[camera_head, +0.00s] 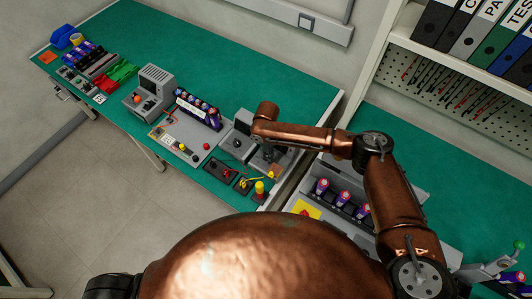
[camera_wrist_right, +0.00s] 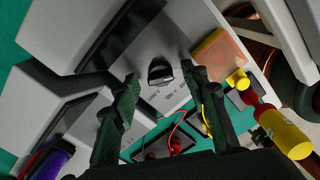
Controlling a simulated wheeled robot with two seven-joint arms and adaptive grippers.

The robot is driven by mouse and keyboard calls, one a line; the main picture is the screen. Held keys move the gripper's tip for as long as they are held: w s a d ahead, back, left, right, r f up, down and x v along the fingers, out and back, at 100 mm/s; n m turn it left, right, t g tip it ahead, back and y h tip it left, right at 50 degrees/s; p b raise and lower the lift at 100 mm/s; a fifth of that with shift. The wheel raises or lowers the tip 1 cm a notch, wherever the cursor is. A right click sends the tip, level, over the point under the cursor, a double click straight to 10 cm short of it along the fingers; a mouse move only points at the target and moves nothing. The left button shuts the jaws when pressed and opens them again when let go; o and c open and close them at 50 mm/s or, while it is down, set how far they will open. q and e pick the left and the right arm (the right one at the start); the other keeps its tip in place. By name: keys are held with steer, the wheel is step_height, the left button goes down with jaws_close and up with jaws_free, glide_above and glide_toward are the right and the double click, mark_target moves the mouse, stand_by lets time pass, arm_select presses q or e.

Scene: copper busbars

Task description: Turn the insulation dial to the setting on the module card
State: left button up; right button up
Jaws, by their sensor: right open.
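The insulation dial (camera_wrist_right: 160,72) is a small black knob on a sloping grey panel, seen in the right wrist view. I cannot make out a readable module card. My left gripper is not in view.
A tan square pad (camera_wrist_right: 222,58) and a yellow cylinder (camera_wrist_right: 285,134) are right of the dial. A grey board (camera_head: 184,138) with purple cells, black boxes (camera_head: 218,170) and a grey machine (camera_head: 150,92) stand on the green bench. Purple-wrapped cells (camera_head: 342,198) stand in a tray at right.

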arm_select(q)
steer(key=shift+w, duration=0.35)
arm_select(e)
steer(key=shift+f, duration=0.35)
steer(key=shift+c, duration=0.5)
jaws_close()
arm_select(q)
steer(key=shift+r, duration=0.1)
